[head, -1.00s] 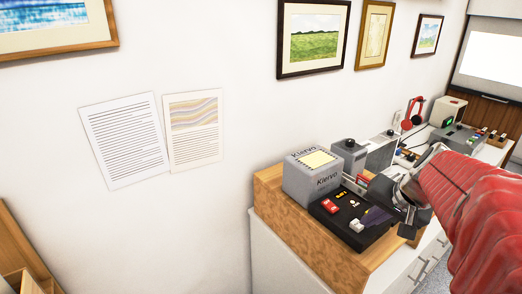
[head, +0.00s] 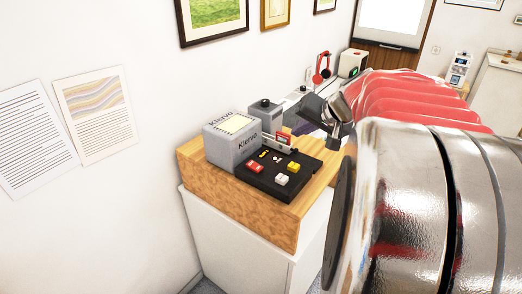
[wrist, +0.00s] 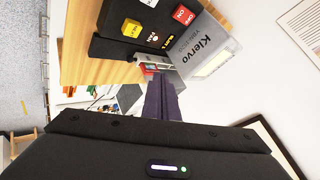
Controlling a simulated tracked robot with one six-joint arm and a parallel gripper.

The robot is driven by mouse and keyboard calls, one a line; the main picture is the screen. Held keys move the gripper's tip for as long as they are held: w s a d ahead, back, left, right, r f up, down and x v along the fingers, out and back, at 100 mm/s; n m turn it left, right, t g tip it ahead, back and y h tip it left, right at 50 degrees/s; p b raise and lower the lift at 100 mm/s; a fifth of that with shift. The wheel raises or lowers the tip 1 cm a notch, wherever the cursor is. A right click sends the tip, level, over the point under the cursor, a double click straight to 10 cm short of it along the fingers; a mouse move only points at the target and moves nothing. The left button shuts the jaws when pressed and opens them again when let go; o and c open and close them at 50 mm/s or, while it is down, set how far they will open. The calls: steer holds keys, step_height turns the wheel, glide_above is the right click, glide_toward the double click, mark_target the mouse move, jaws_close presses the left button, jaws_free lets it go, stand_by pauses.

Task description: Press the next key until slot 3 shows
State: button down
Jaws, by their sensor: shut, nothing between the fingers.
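The panel carries a red key (head: 254,168), a yellow key (head: 293,167) and a white key (head: 281,180). In the wrist view the red key (wrist: 182,14) is marked on/off, and the yellow key (wrist: 131,27) is lettered too small to read.
A dark grey unit (head: 265,113) stands behind the box. Papers (head: 98,112) and framed prints (head: 213,15) hang on the wall at left. The panel's near side is clear.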

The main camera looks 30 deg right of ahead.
mark_target(296, 167)
steer(key=shift+f, duration=0.1)
steer(key=shift+f, duration=4.3)
steer(key=shift+f, duration=0.1)
steer(key=shift+f, duration=0.25)
steer(key=shift+f, duration=0.9)
steer(key=shift+r, duration=0.2)
stand_by(0.3)
steer(key=shift+r, duration=1.1)
steer(key=shift+r, duration=0.1)
steer(key=shift+r, duration=2.4)
